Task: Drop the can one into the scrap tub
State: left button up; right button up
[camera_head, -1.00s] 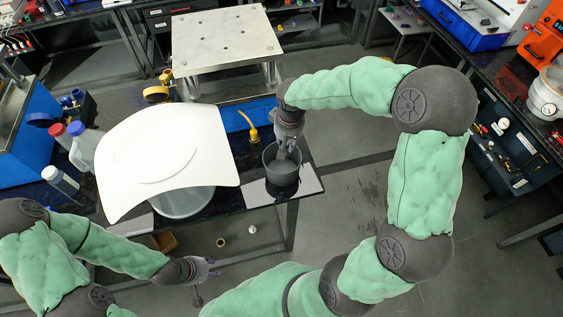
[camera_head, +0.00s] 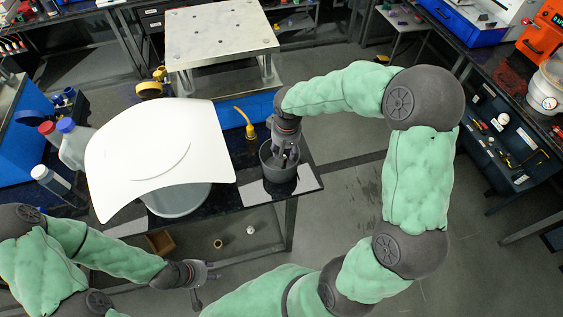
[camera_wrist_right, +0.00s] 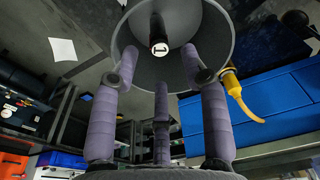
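The grey scrap tub (camera_head: 279,182) stands on the dark bench near its right end. My right gripper (camera_head: 284,156) points down into the tub's mouth. In the right wrist view its fingers (camera_wrist_right: 160,68) are spread apart, with the round tub (camera_wrist_right: 218,48) around their tips. A small dark can with a white end marked with a T (camera_wrist_right: 159,48) shows inside the tub, beyond the fingertips, with gaps to the side fingers. The can does not show clearly in the head view. My left gripper (camera_head: 212,272) is low at the left, fingers spread and empty, away from the tub.
A large white curved sheet (camera_head: 150,150) covers a clear round container (camera_head: 178,203) left of the tub. A yellow bottle with a bent spout (camera_head: 249,130) stands behind the tub. A white panel (camera_head: 308,180) lies beside the tub. Bottles (camera_head: 72,150) stand at the far left.

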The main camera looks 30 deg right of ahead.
notch_tip(320, 180, up, 12)
jog(key=s, duration=0.1)
jog(key=shift+s, duration=0.2)
dwell(0.5)
jog(key=shift+a+f, duration=0.1)
dwell(0.3)
